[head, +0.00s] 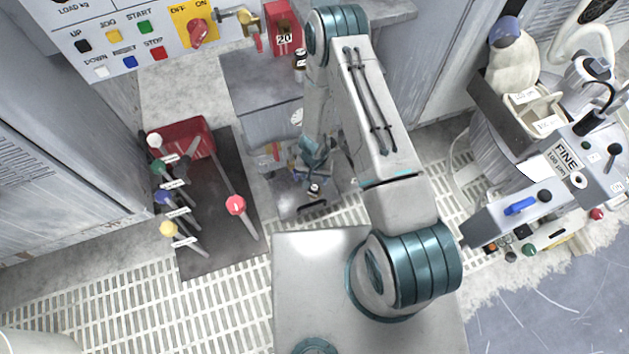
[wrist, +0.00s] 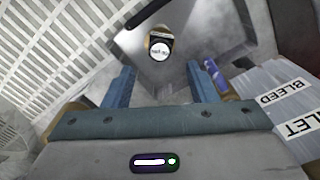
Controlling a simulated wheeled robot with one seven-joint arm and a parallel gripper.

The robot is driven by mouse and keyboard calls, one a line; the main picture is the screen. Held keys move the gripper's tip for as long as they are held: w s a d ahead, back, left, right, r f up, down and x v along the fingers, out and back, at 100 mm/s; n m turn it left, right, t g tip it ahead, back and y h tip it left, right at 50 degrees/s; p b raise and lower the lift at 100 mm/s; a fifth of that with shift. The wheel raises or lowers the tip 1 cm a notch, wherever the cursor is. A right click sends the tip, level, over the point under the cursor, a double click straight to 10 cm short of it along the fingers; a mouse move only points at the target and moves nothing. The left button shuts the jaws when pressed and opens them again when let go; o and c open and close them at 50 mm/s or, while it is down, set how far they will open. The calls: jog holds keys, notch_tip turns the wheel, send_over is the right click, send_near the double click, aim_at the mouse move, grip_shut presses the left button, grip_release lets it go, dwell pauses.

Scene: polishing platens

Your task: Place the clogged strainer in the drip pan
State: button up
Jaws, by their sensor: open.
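My gripper (wrist: 159,78) is open, with its two blue fingers apart and nothing between them. A small brownish cylinder with a dark band and a white label (wrist: 160,46) stands just beyond the fingertips, centred between them. It appears to be the strainer, but its label is too small to read. It sits on a grey metal surface that looks like the drip pan (wrist: 130,44). In the head view the labelled piece (head: 314,190) shows just below my gripper, on the grey pan (head: 287,207) low by the floor grating. My gripper is apart from it.
Panels marked BLEED and LET (wrist: 282,98) stand close at the right in the wrist view, with a blue part (wrist: 214,75) beside my right finger. A dark mat (head: 215,225) with coloured-knob rods lies left. Floor grating (head: 120,305) is clear.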

jog(key=w+r+n+t+y, duration=0.1)
jog(key=w+r+n+y, duration=0.15)
jog(key=r, duration=2.65)
jog(key=s+d+r+h, duration=0.1)
jog(key=s+d+r, duration=0.4)
jog(key=s+r, duration=0.3)
jog(key=s+d+r+h, duration=0.1)
jog(key=s+d+r, duration=0.4)
jog(key=s+r, duration=0.3)
notch_tip(320, 180, up, 4)
jog(key=shift+s+d+r+p, duration=0.2)
jog(key=shift+s+d+p, duration=0.1)
jog(key=shift+p, duration=0.1)
jog(key=shift+n+h, duration=0.25)
jog(key=c, duration=0.3)
jog(key=shift+a, duration=0.1)
jog(key=shift+c, duration=0.2)
